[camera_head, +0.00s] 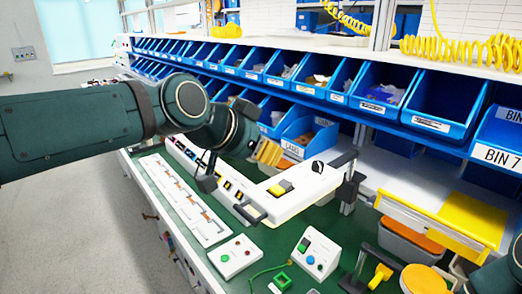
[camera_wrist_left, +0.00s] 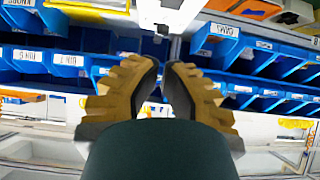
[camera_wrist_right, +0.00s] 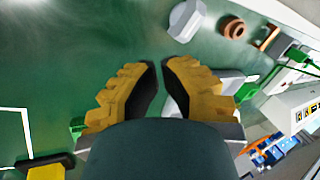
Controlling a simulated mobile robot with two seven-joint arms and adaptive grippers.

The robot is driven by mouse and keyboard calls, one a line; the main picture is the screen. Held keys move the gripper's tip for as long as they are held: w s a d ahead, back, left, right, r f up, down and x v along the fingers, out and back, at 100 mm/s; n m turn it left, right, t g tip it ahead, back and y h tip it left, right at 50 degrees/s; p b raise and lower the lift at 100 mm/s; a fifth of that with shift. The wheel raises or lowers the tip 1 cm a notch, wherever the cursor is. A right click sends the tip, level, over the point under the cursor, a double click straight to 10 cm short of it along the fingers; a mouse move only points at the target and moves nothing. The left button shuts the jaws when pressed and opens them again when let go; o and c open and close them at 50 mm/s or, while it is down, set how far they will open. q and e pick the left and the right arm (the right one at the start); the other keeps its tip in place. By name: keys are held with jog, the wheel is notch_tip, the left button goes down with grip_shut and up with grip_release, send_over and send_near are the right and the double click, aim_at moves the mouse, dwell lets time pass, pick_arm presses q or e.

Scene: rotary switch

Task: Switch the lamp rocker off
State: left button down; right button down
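A white console (camera_head: 292,190) on the green worktop carries a yellow rocker (camera_head: 280,188) and a black rotary knob (camera_head: 317,167). Several small black and yellow switches (camera_head: 227,186) sit along its left arm; I cannot tell which is the lamp rocker. My left gripper (camera_head: 268,152) is above and behind the console, with its arm hiding part of it. In the left wrist view its yellow fingers (camera_wrist_left: 163,65) nearly meet, with nothing between them, facing the bins. In the right wrist view my right gripper (camera_wrist_right: 160,64) has its tips close together, empty, over the green worktop.
Blue bins (camera_head: 383,92) line the shelf behind. A white panel with a linear track (camera_head: 183,198) lies at the left. Button boxes (camera_head: 235,256) (camera_head: 315,252) stand in front.

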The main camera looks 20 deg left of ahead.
aim_at(285, 186)
pick_arm(q)
jog(key=x, duration=0.5)
jog(key=shift+w+d+f, duration=0.15)
jog(key=shift+w+f, duration=0.05)
jog(key=f, duration=0.3)
jog(key=shift+w+d+f, duration=0.15)
jog(key=shift+w+d, duration=0.1)
jog(key=shift+w, duration=0.15)
pick_arm(e)
jog(key=shift+f, duration=0.25)
pick_arm(q)
jog(key=shift+f, duration=0.5)
